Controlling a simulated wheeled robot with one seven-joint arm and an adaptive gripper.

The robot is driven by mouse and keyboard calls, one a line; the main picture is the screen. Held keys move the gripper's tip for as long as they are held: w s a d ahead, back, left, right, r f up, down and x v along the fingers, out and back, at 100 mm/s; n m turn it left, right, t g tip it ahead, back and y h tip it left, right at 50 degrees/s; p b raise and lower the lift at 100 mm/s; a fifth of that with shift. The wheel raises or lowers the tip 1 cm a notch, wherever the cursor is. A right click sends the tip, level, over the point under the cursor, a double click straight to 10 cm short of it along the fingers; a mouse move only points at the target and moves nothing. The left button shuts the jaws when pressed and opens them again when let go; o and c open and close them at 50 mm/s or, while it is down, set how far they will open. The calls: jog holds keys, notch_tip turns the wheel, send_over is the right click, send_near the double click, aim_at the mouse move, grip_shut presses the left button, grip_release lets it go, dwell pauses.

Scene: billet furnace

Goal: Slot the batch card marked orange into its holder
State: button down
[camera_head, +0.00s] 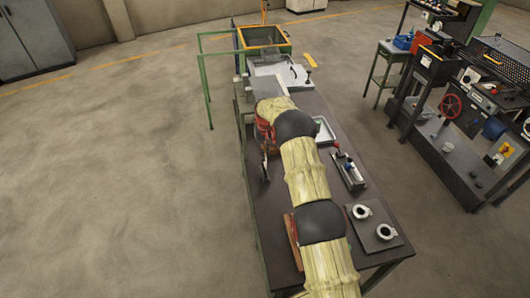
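My arm, in a pale yellow sleeve with dark joints, reaches along the dark workbench (337,205) from the near end toward the far end. My gripper (265,168) seems to hang at the bench's left edge, below the red wrist part. It is small and partly hidden, so I cannot tell whether it is open or shut or holds anything. I cannot make out a batch card marked orange or its holder with certainty. A reddish-brown upright piece (292,228) shows at the left of the bench, partly behind my arm.
A tray with small tools (349,171), a dark plate with two pale rings (372,228) and a white tray (324,130) lie right of my arm. A yellow-rimmed box (264,36) stands beyond the bench. Machines (465,110) stand right; the left floor is clear.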

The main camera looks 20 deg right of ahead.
jog(key=shift+f, duration=2.1)
jog(key=shift+f+b, duration=2)
jog(key=shift+f, duration=0.25)
jog(key=c, duration=2)
grip_release()
jog(key=shift+o, duration=0.2)
notch_tip(320, 180, up, 12)
